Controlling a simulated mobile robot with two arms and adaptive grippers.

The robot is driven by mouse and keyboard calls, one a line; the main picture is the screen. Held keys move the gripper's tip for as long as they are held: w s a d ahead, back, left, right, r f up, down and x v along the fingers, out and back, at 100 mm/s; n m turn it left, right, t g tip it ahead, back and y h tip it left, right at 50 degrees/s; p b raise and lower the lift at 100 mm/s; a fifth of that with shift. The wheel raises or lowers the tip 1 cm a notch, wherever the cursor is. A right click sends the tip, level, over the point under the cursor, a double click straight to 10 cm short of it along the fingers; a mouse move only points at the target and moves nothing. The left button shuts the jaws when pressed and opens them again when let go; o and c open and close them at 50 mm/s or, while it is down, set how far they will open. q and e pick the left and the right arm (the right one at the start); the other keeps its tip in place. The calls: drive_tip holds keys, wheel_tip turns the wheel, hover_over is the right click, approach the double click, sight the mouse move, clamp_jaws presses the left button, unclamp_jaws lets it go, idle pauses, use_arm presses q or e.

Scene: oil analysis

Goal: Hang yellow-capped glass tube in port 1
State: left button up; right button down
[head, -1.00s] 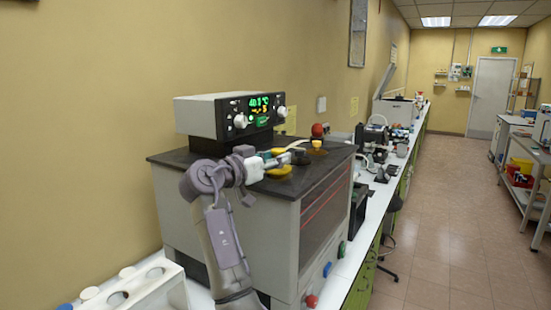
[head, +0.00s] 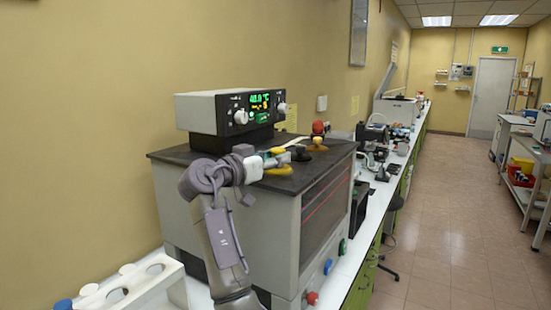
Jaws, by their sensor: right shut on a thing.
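The bath (head: 262,235) is a grey cabinet with a dark top (head: 180,154). My right gripper (head: 288,157) is low over that top, shut on what I take to be the yellow-capped glass tube. A yellow piece (head: 278,150) shows behind its fingers and another yellow piece (head: 279,170) in front of them; I cannot tell which is the held cap. The glass is not visible. Port numbers are unreadable. My left gripper is not in view.
A white rack (head: 172,276) with round holes is at the lower left.

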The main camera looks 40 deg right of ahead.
drive_tip(key=c, duration=0.7)
unclamp_jaws()
drive_tip(key=shift+a, duration=0.1)
drive_tip(key=s+a, duration=0.1)
drive_tip(key=a, duration=1)
drive_tip(key=shift+a, duration=0.4)
